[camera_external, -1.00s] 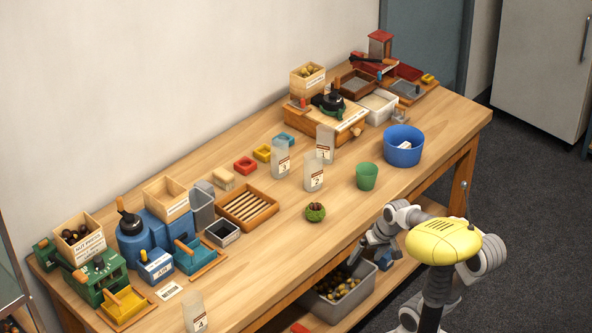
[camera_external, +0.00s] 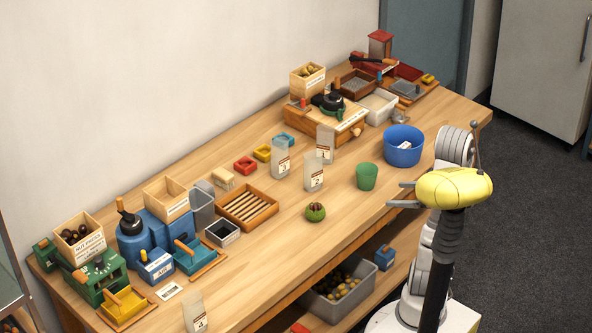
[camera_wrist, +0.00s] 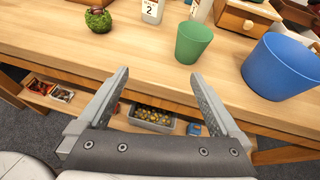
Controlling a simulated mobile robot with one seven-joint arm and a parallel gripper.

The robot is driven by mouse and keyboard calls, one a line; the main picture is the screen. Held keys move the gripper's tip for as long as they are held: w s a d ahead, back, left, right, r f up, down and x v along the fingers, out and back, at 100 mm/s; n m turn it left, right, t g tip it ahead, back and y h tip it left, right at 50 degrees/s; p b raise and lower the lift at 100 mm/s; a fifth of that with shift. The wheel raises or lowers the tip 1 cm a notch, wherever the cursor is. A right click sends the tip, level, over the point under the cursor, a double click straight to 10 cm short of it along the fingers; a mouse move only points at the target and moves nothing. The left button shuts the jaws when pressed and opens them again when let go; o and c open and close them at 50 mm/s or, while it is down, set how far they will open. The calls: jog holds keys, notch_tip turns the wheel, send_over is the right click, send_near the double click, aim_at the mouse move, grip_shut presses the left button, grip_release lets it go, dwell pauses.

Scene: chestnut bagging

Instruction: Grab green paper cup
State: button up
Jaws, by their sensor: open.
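The green paper cup (camera_external: 366,177) stands upright on the wooden table near its front edge. It also shows in the wrist view (camera_wrist: 193,43), beyond my fingertips and slightly right of the middle. My gripper (camera_external: 397,195) is open and empty, in front of the table, to the right of and nearer than the cup in the external view. In the wrist view both fingers of my gripper (camera_wrist: 160,80) are spread apart, with the table edge and lower shelf seen between them. Nothing touches the cup.
A blue bucket (camera_external: 403,150) stands close to the right of the cup. A green mossy ball with brown on top (camera_external: 315,212) and a clear bag marked 2 (camera_external: 314,176) stand to the left. A grey bin of chestnuts (camera_external: 318,309) is on the lower shelf.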

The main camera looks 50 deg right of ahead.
jog(key=d+r+m+t+h, duration=0.1)
jog(key=d+r+m+h, duration=0.1)
jog(key=d, duration=0.2)
jog(key=b, duration=0.2)
send_near(359, 171)
jog(key=shift+w+d+f+m, duration=0.2)
jog(key=shift+w+f+m, duration=0.15)
jog(key=shift+f, duration=0.3)
jog(key=shift+r+b+x, duration=0.15)
jog(key=shift+b+x, duration=0.05)
jog(key=shift+x, duration=1.35)
jog(key=shift+r+b+x, duration=0.1)
jog(key=shift+b+x, duration=0.1)
jog(key=shift+x, duration=1.3)
jog(key=shift+a, duration=0.1)
jog(key=shift+c, duration=0.2)
jog(key=c, duration=1)
jog(key=shift+c, duration=0.2)
